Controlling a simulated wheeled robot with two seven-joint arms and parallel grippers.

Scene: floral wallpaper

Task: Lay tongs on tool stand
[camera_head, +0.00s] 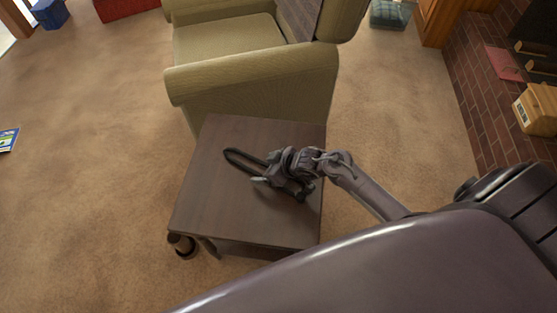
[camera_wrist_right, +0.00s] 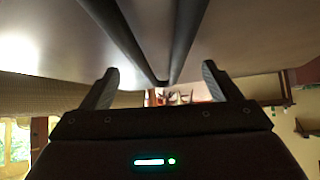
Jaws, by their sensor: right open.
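Black tongs (camera_head: 240,155) lie on the brown wooden side table (camera_head: 215,205). Their looped end points left, toward the armchair side, and their other end runs under my right gripper. My right gripper (camera_head: 265,170) is low over the table, above the tongs. In the right wrist view its two fingers are apart, and the tongs' two dark arms (camera_wrist_right: 126,35) run in the space between and beyond them. I cannot tell whether the fingers touch them. The side table may be the tool stand; I cannot tell. My left gripper is out of view.
A green armchair (camera_head: 250,92) stands against the table's far edge. The table's left and front parts are bare. Carpet (camera_head: 90,200) lies open to the left. A brick hearth (camera_head: 460,90) with a wooden box (camera_head: 538,108) is at the right.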

